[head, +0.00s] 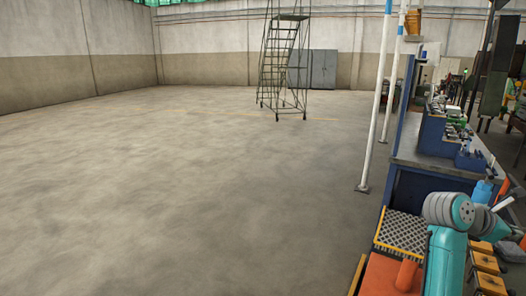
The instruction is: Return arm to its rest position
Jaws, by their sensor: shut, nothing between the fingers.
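My arm shows at the lower right of the head view, with a teal upright link and a grey ribbed joint with a teal cap. A further teal and grey part of it reaches right, toward the picture's edge. My gripper is not in view. The arm stands in front of the workbench area and hides part of what lies behind it.
A blue workbench (412,187) with several small items stands at the right. A metal grating (402,231) and an orange surface (380,277) lie before it. White posts (378,108) stand nearby. A rolling staircase (283,65) stands far back. The concrete floor (180,190) is clear.

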